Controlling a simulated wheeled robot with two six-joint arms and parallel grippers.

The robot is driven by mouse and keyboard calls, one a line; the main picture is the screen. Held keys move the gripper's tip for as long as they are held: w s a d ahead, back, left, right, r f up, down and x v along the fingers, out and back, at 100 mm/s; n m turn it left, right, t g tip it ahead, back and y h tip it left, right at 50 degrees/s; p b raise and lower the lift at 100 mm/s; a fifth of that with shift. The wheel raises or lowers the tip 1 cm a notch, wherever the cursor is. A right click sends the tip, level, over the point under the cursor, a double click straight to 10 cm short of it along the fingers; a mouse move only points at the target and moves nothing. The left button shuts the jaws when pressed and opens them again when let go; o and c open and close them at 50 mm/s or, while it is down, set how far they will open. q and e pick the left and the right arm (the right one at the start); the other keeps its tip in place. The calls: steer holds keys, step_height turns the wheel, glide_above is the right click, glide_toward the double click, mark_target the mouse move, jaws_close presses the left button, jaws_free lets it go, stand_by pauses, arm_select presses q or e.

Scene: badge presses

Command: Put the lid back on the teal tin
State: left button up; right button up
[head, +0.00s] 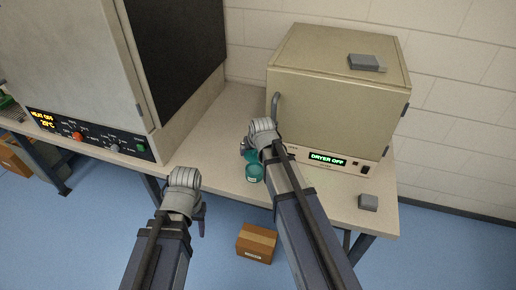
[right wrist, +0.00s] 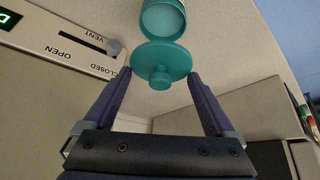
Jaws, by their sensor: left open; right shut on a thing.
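The teal tin (right wrist: 163,20) stands open on the bench in the right wrist view, its mouth showing. In the head view the tin (head: 254,173) is beside my right gripper. The round teal lid (right wrist: 160,62) with its knob is between the fingers of my right gripper (right wrist: 159,74), which is shut on its rim. The lid is right by the tin's mouth and not on it; I cannot tell if they touch. In the head view my right gripper (head: 247,148) is partly hidden by its arm. My left gripper (head: 201,220) is open and empty, in front of the bench edge.
A beige dryer (head: 330,95) marked "DRYER OFF" stands behind the tin, with a grey block (head: 366,62) on top. Another grey block (head: 368,202) lies at the bench's right end. A large oven (head: 90,80) stands at left. A cardboard box (head: 256,243) is on the floor.

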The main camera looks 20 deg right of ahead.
steer(key=shift+f, duration=0.1)
step_height(320, 180, down, 6)
steer(key=b, duration=0.6)
steer(key=shift+f, duration=0.1)
steer(key=shift+f+b, duration=0.15)
steer(key=shift+b, duration=0.2)
stand_by(1.6)
steer(key=o, duration=1)
steer(key=shift+r+p, duration=3.55)
